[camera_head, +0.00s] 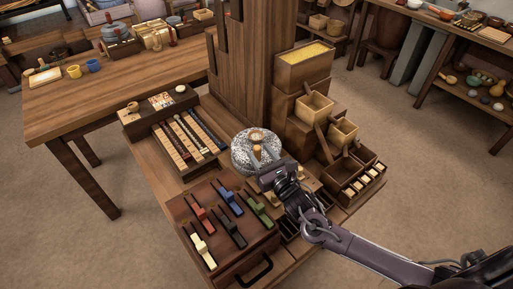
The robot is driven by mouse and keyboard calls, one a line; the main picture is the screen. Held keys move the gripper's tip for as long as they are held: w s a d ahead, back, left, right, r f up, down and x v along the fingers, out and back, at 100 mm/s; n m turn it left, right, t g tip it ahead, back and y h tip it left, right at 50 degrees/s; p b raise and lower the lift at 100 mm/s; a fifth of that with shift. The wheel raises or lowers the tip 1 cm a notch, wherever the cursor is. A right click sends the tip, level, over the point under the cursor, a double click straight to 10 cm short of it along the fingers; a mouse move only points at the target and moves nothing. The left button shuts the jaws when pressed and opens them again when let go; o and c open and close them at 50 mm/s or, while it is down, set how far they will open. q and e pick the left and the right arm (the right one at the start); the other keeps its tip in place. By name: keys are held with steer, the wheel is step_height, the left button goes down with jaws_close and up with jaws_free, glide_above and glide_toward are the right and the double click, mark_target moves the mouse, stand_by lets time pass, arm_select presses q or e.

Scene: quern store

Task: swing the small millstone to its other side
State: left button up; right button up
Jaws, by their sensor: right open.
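The small millstone (241,157) is a speckled grey round stone on the wooden bench, near its middle. A pale wooden piece (257,135) shows at its top, and what looks like a small peg stands just in front of it. My right gripper (264,156) reaches in from the lower right, over the near right part of the stone. Its two fingers are apart and lie close to the peg. I cannot tell whether they touch it. The gripper and wrist hide the stone's near right edge. My left gripper is not in view.
A box with coloured levers (219,222) stands in front left of the stone. Left is a tray with strips (190,138). A tall wooden panel (237,60) rises behind. Stepped wooden bins (304,68) crowd the right side. Little bench top is free.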

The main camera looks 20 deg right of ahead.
mark_target(256, 142)
steer(key=shift+x, duration=1.2)
steer(key=shift+w, duration=0.2)
steer(key=c, duration=0.9)
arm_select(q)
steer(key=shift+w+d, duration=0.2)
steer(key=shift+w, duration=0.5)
arm_select(e)
jaws_close()
